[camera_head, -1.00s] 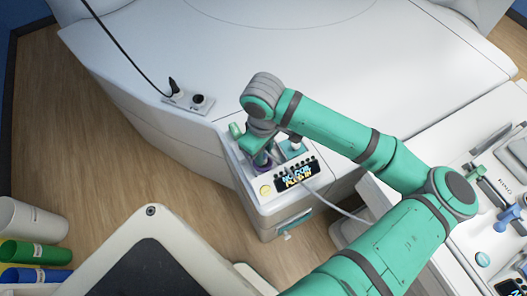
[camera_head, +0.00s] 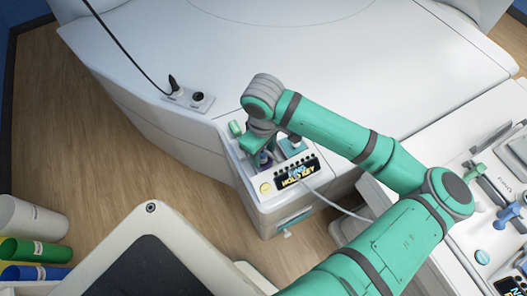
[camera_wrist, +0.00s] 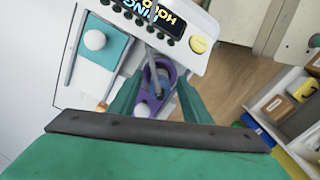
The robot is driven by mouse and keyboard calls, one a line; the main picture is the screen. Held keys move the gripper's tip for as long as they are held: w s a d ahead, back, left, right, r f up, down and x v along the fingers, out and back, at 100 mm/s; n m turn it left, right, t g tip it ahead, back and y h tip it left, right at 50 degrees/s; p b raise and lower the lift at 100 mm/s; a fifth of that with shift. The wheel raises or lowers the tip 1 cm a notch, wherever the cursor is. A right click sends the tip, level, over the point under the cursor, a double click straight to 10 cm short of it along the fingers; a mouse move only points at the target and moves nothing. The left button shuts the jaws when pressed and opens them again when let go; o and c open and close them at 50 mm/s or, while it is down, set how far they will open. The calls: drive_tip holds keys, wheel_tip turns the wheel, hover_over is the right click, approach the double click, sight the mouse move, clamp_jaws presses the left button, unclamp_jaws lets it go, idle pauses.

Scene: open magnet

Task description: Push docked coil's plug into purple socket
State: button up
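The purple socket (camera_head: 265,160) is in the top of the white console's corner, partly hidden under my gripper in the head view. In the wrist view the purple socket (camera_wrist: 168,72) shows between my fingers, with a grey plug-like stem (camera_wrist: 155,78) standing at it. I cannot tell how deep the stem sits. My gripper (camera_wrist: 158,88) is right over the socket, its two green fingers apart on either side, with no visible grip on the stem. The docked coil is not clearly identifiable.
The console has a lit display (camera_head: 297,174), a row of black knobs and a yellow button (camera_head: 265,187). A teal pad with a white ball (camera_wrist: 95,40) lies beside the socket. A pale cable (camera_head: 340,208) runs right. A two-socket plate (camera_head: 188,101) sits on the white bed's side.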

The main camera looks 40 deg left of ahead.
wheel_tip(320, 180, up, 11)
drive_tip(key=shift+f, duration=0.2)
drive_tip(key=shift+r, duration=0.1)
idle(0.5)
idle(0.5)
